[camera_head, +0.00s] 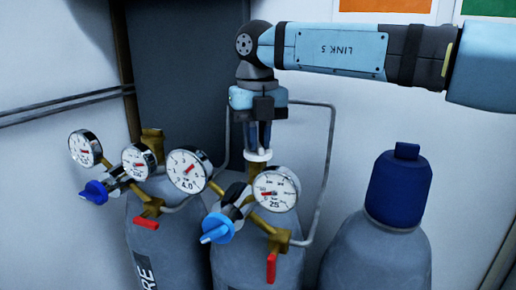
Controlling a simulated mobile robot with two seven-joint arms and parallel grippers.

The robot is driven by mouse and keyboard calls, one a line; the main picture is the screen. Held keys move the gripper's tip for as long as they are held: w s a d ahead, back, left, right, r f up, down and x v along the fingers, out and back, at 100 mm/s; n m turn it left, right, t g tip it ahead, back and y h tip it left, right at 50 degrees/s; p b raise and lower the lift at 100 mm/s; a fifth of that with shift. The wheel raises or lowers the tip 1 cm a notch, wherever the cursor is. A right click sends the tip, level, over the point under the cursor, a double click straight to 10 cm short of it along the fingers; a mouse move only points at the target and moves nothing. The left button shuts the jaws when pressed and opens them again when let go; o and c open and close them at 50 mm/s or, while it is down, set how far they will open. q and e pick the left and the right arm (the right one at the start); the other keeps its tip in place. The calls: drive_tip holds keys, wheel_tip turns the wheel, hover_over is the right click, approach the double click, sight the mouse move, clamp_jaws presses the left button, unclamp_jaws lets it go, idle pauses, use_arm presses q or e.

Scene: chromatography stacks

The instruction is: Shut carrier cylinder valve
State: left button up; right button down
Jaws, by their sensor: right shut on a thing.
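Two grey gas cylinders with regulators stand side by side, a left one (160,235) and a middle one (240,262). The middle one has a white valve handwheel (257,156) on a brass stem at its top. My right gripper (259,142) points straight down from above and is shut on this white handwheel. The fingers partly hide the top of the wheel. The left cylinder's brass valve top (152,141) stands free of the gripper. Which cylinder is the carrier one cannot be told from the partly visible lettering. My left gripper is not in view.
Round gauges (275,188) and blue regulator knobs (219,227) project in front of the cylinders. A grey pipe (331,165) loops right of the gripper. A blue-capped cylinder (399,188) stands at right. Wall pipes run at left.

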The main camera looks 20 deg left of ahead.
drive_tip(key=m+b, duration=0.1)
drive_tip(key=m, duration=0.2)
drive_tip(key=shift+m+b, duration=0.3)
drive_tip(key=shift+b, duration=0.05)
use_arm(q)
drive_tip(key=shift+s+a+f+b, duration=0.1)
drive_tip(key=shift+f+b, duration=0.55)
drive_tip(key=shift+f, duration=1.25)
use_arm(e)
drive_tip(key=shift+m, duration=1.5)
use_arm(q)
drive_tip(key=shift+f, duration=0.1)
use_arm(e)
drive_tip(key=c, duration=1.2)
unclamp_jaws()
drive_tip(key=shift+r, duration=0.1)
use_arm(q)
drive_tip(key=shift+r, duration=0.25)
use_arm(e)
wheel_tip(320, 180, up, 14)
drive_tip(key=shift+f, duration=0.1)
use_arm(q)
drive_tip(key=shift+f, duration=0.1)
use_arm(e)
drive_tip(key=shift+f, duration=0.1)
